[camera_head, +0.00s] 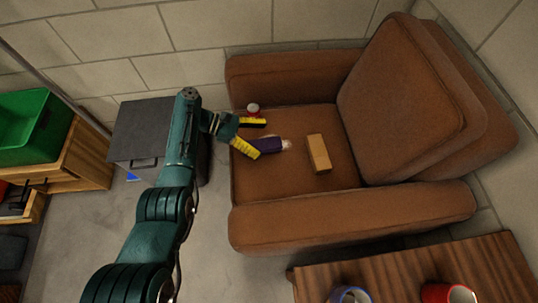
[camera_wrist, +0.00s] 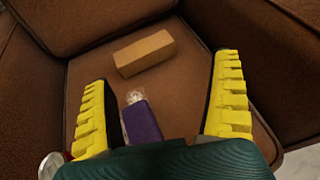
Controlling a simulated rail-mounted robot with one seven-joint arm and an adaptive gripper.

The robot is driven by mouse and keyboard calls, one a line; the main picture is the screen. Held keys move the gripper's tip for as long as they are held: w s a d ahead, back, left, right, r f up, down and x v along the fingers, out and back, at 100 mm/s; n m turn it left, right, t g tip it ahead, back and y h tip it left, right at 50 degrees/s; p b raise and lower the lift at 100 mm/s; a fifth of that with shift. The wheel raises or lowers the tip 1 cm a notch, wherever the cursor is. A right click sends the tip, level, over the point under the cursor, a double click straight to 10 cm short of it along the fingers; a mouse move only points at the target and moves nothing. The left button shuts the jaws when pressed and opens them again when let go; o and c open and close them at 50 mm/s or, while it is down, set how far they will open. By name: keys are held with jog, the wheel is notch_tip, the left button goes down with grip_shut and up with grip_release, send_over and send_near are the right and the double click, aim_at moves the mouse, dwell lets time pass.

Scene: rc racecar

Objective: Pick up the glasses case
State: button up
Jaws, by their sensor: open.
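A tan, oblong box (camera_head: 319,153), the likeliest glasses case, lies on the brown armchair seat. It also shows in the wrist view (camera_wrist: 145,53), ahead of the fingertips and lying slantwise. My gripper (camera_head: 262,138) is over the left part of the seat with its yellow fingers spread. In the wrist view the gripper (camera_wrist: 162,72) is open, with nothing held. A purple object with a pale, clear end (camera_wrist: 142,120) lies between the fingers in that view, nearer than the box. In the head view this purple object (camera_head: 268,145) is partly hidden by a finger.
A red and white round item (camera_head: 253,110) is near the seat's back left, beside a finger. Armrests and a large back cushion (camera_head: 400,95) border the seat. A wooden table (camera_head: 410,275) with a blue-rimmed and a red item stands in front. A grey cabinet (camera_head: 135,130) is left.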

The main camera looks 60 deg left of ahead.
jog(key=s+a+f+n+y+b, duration=0.1)
jog(key=s+a+f+b, duration=0.2)
jog(key=f, duration=0.1)
jog(key=s+a+f+n+t+y+b, duration=0.1)
jog(key=s+a+f+b, duration=0.2)
jog(key=s+a, duration=0.1)
jog(key=shift+a+f, duration=0.2)
jog(key=shift+f, duration=0.2)
jog(key=n+y+b, duration=0.1)
jog(key=y+b, duration=0.1)
send_near(260, 144)
jog(key=shift+t, duration=0.4)
jog(key=w+f, duration=0.2)
jog(key=w+d+f+b, duration=0.1)
jog(key=w, duration=0.1)
jog(key=shift+f+b, duration=0.3)
jog(key=shift+f, duration=0.05)
jog(key=x, duration=0.1)
jog(key=b+x, duration=0.1)
jog(key=x, duration=0.3)
jog(key=shift+w+d+r+b, duration=0.25)
jog(key=shift+d+b, duration=0.1)
jog(key=shift+b, duration=0.05)
jog(key=shift+w+d, duration=0.1)
jog(key=shift+w, duration=0.15)
jog(key=shift+s, duration=0.15)
jog(key=shift+c, duration=0.3)
jog(key=c, duration=1.2)
jog(key=shift+r, duration=0.1)
jog(key=shift+c, duration=0.2)
